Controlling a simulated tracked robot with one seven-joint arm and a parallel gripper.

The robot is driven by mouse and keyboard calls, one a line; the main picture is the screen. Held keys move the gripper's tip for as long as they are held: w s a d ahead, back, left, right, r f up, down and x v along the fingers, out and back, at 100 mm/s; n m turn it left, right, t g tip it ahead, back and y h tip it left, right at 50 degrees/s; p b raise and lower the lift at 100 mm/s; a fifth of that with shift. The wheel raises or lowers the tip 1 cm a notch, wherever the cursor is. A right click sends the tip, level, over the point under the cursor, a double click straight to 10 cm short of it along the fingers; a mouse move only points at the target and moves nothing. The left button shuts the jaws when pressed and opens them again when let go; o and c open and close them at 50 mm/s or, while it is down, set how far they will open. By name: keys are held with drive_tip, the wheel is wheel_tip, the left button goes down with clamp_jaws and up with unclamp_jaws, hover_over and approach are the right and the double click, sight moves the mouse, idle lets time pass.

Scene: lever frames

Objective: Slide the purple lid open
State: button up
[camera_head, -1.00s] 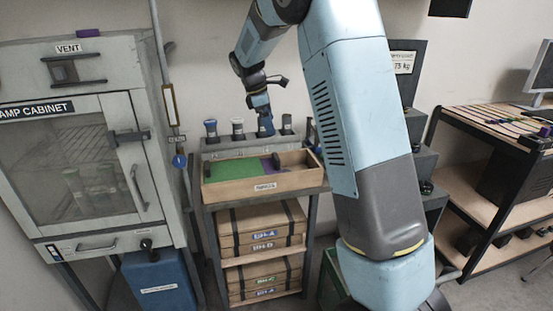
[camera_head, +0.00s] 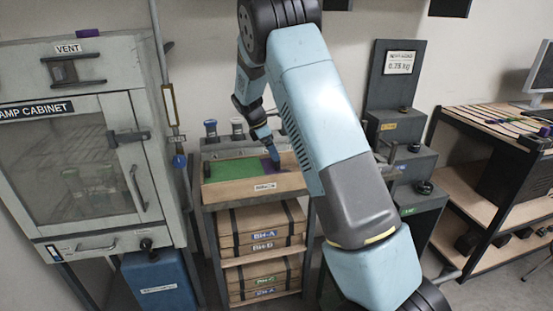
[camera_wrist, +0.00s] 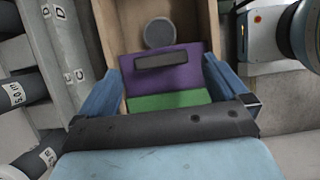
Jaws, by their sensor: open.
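The purple lid (camera_wrist: 160,68) lies in a wooden tray box (camera_head: 252,190) beside a green panel (camera_head: 233,169). In the wrist view it carries a dark bar-shaped handle (camera_wrist: 161,61), and the green panel shows below it. My gripper (camera_wrist: 160,85) is open, its two blue fingers on either side of the lid in that picture, with the handle between and beyond them. I cannot tell whether the fingers touch the lid. In the head view my gripper (camera_head: 274,153) is over the right part of the box and hides most of the lid (camera_head: 266,165).
A round dark knob (camera_wrist: 159,33) sits in the box beyond the lid. Capped bottles (camera_head: 211,129) stand in a rack behind the box. The lamp cabinet (camera_head: 95,140) is at the left, and a stepped grey stand (camera_head: 400,135) is at the right.

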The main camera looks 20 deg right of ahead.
sight(269, 167)
drive_tip(key=shift+x, duration=2.5)
drive_tip(key=c, duration=1.4)
drive_tip(key=a, duration=0.4)
drive_tip(key=shift+a, duration=0.3)
drive_tip(key=o, duration=1.4)
drive_tip(key=shift+d, duration=0.1)
drive_tip(key=v, duration=1.3)
drive_tip(key=shift+a+r, duration=0.2)
drive_tip(key=shift+r, duration=0.15)
